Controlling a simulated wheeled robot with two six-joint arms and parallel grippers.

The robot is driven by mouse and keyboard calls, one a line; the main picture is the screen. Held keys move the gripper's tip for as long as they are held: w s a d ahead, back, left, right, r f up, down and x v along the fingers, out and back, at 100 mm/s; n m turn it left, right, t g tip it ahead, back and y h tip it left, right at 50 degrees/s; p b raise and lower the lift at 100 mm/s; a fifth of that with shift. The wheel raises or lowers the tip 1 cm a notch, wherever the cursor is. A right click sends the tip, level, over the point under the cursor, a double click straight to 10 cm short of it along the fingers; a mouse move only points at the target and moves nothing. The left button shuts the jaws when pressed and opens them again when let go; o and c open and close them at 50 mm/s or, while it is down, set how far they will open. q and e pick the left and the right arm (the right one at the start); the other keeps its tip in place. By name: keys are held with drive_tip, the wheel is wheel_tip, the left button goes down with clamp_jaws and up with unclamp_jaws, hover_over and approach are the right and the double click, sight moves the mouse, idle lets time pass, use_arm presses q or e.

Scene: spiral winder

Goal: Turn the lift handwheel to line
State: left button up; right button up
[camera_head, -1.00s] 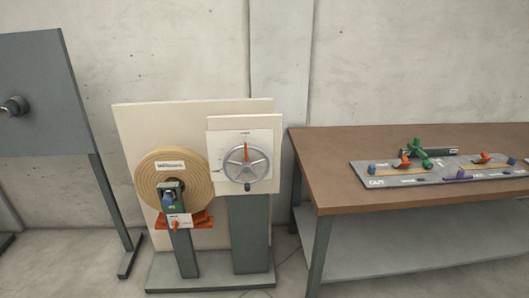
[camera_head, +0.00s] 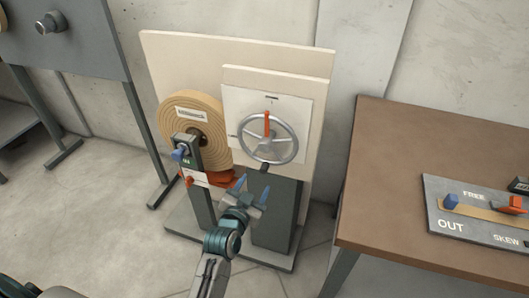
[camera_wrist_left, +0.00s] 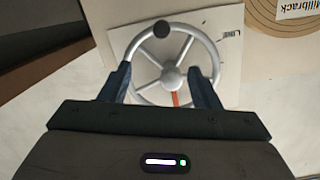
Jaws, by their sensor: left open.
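The lift handwheel (camera_head: 283,153) is a silver spoked wheel on a pale square plate (camera_head: 309,104). Its red pointer (camera_head: 266,124) points up, and a dark knob (camera_head: 264,168) sits at the rim's bottom. My left gripper (camera_head: 253,187) is open and empty, just below and in front of the wheel. The left wrist view shows the wheel (camera_wrist_left: 217,62) inverted, with the knob (camera_wrist_left: 161,29) at the top, beyond and between the open fingers (camera_wrist_left: 160,72). No contact with the wheel is clear. A small printed label (camera_wrist_left: 232,38) is on the plate. My right gripper is not in view.
A brown workbench (camera_head: 400,150) with a lever panel (camera_head: 475,228) is at the right. A grey panel (camera_head: 70,45) stands at the left.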

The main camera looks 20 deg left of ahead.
use_arm(q)
drive_tip(key=t, duration=0.1)
approach(264, 147)
drive_tip(key=w, duration=0.4)
drive_tip(key=w+p, duration=0.1)
drive_tip(key=w, duration=0.4)
drive_tip(key=shift+w+d+f, duration=0.2)
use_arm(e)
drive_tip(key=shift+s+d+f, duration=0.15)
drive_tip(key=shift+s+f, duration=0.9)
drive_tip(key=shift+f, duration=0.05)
use_arm(q)
drive_tip(key=shift+c, duration=0.3)
